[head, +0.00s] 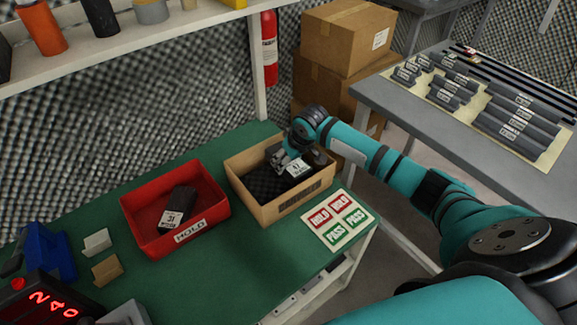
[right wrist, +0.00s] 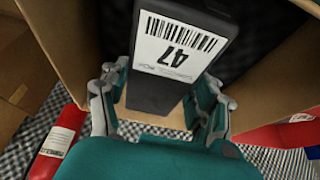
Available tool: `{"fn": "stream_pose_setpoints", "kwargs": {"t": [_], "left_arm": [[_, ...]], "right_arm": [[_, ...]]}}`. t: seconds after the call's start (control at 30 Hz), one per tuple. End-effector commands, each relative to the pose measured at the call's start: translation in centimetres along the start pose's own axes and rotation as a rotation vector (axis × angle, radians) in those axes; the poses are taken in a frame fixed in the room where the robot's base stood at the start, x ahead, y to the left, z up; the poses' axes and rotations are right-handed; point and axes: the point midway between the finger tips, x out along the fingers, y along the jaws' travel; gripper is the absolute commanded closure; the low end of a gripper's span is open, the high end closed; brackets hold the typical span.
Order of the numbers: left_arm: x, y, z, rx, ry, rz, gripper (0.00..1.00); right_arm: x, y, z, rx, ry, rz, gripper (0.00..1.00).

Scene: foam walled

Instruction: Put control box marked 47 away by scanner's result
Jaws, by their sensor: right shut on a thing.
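The control box marked 47 (right wrist: 172,85) is dark, with a white barcode label. In the right wrist view it sits between the fingers of my right gripper (right wrist: 160,105), which is shut on it. In the head view my right gripper (head: 284,161) is over the tan open bin (head: 262,213), and the control box's label (head: 297,169) shows at the bin's opening. I cannot tell whether the box touches the dark bottom. A red bin (head: 150,235) marked HOLD holds a dark box marked 31 (head: 177,207). My left gripper is not in view.
A sheet of red HOLD and green PASS labels (head: 338,220) lies right of the tan bin. A red-digit display (head: 50,303) and a blue stand (head: 45,253) are at the left. Cartons (head: 345,38) and a grey table (head: 440,125) stand beyond. A shelf (head: 130,42) overhangs the back.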

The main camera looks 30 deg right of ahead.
Motion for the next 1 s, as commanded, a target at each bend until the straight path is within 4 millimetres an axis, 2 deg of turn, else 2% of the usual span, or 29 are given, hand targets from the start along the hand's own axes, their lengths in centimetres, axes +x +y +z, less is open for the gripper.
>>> {"fn": "stream_pose_setpoints", "kwargs": {"t": [0.1, 0.17, 0.9, 0.93, 1.0], "left_arm": [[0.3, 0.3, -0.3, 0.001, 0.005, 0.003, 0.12], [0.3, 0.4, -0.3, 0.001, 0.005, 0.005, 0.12], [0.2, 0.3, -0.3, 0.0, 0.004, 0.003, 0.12], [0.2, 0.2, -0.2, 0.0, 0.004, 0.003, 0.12], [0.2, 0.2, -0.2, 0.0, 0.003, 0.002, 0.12]], "right_arm": [[1.8, 0.0, 0.8, 0.0, -0.003, 0.0, 0.91], [2.3, 0.0, 1.0, 0.0, -0.001, 0.0, 0.91], [3.4, 0.0, 1.4, 0.001, 0.001, 0.0, 0.91], [3.5, 0.0, 1.5, 0.001, -0.002, 0.0, 0.35], [3.5, 0.0, 1.5, 0.0, -0.002, 0.0, 0.26]]}}
